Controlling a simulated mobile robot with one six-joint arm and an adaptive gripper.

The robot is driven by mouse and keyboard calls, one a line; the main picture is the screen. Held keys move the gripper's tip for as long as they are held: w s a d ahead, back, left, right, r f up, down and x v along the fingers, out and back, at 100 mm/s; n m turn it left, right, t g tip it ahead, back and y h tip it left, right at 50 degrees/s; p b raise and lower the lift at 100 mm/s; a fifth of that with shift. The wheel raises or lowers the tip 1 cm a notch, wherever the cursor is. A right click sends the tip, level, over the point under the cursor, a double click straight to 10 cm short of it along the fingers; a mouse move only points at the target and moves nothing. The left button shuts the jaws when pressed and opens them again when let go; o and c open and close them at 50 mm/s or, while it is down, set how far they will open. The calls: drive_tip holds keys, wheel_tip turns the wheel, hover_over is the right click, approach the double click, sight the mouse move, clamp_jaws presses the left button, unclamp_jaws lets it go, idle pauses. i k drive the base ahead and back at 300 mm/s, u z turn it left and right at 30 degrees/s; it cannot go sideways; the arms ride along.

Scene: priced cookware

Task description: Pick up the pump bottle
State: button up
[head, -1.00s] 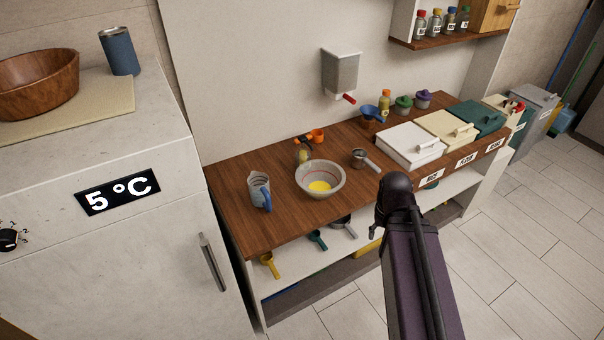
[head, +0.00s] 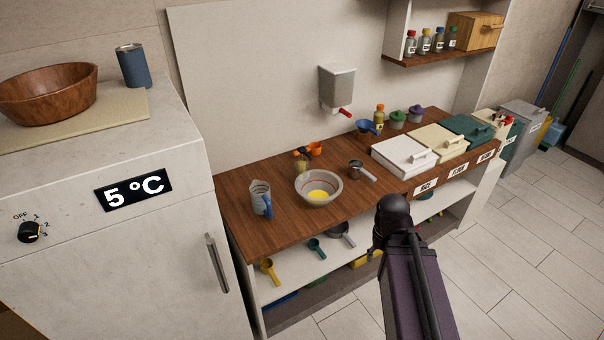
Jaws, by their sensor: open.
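A small bottle with yellowish contents and a dark top (head: 302,165) stands on the wooden counter (head: 240,222), just behind the grey bowl; it looks like the pump bottle, but it is too small to be sure. The bowl (head: 332,197) holds something yellow and partly hides the bottle's foot. Orange measuring cups (head: 315,148) lie right behind the bottle. My dark arm rises from the bottom, right of centre, in front of the counter. My gripper cannot be made out at its end.
A measuring jug (head: 260,198) stands left of the bowl and a metal scoop (head: 361,170) right of it. Lidded bins (head: 403,155) fill the counter's right end. A wall dispenser (head: 338,88) hangs above. A fridge (head: 115,255) stands left; clear floor lies right.

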sight(301, 165)
drive_tip(key=z, duration=1.35)
drive_tip(key=i, duration=1.3)
drive_tip(key=u, duration=1.05)
